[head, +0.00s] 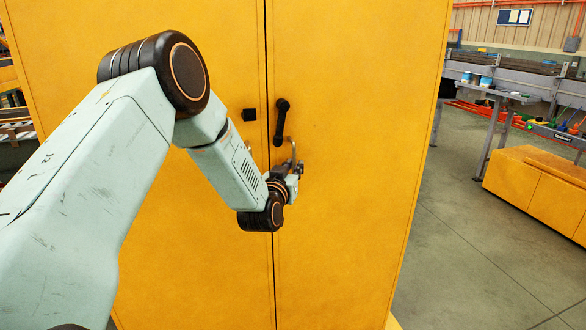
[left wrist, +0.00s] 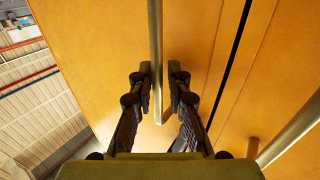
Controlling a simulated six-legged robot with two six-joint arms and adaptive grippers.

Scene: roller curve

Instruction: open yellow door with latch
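A tall yellow cabinet has two doors; the right yellow door (head: 355,120) meets the left one at a dark vertical seam. A black latch lever (head: 281,118) stands upright on the right door, beside the seam. My left gripper (head: 295,168) is below the lever, in front of the right door, close to a thin metal handle bar (head: 293,150). In the left wrist view my left gripper (left wrist: 160,72) has its fingers apart, with the metal bar (left wrist: 156,40) between them; contact is not clear. My right gripper is not in view.
A low yellow cabinet (head: 540,190) and a workbench (head: 490,95) stand at the right. The grey floor (head: 470,240) between is clear. Another metal bar (left wrist: 292,135) shows in the left wrist view.

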